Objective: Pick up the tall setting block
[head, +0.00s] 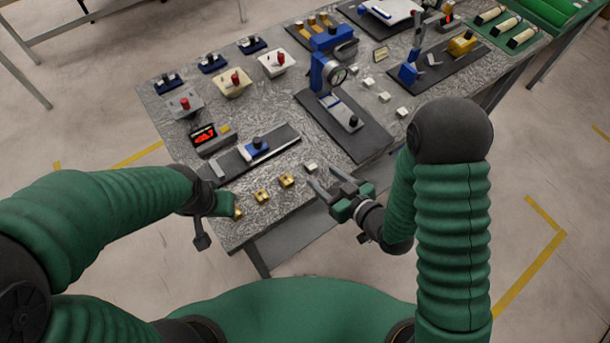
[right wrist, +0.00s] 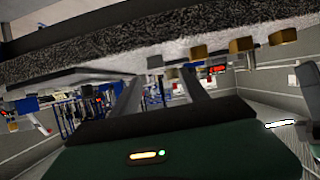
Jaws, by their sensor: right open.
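Small blocks stand in a row along the table's near edge: a pale silver block (head: 310,167) and several brass ones, the nearest brass block (head: 286,181) beside it. I cannot tell for sure which is the tall setting block. My right gripper (head: 322,175) is open and empty, its fingers pointing at the pale block from the near right. In the right wrist view, which looks upside down, the pale block (right wrist: 155,62) shows between and beyond the fingertips (right wrist: 160,84), apart from them. My left gripper (head: 208,225) is at the table's left corner, its jaws unclear.
A grey slide with a blue carriage (head: 257,147) lies behind the row. A dial gauge stand (head: 325,78) on a dark plate is further back. More pale blocks (head: 384,97) stand to its right. A red-digit display (head: 204,135) is at left.

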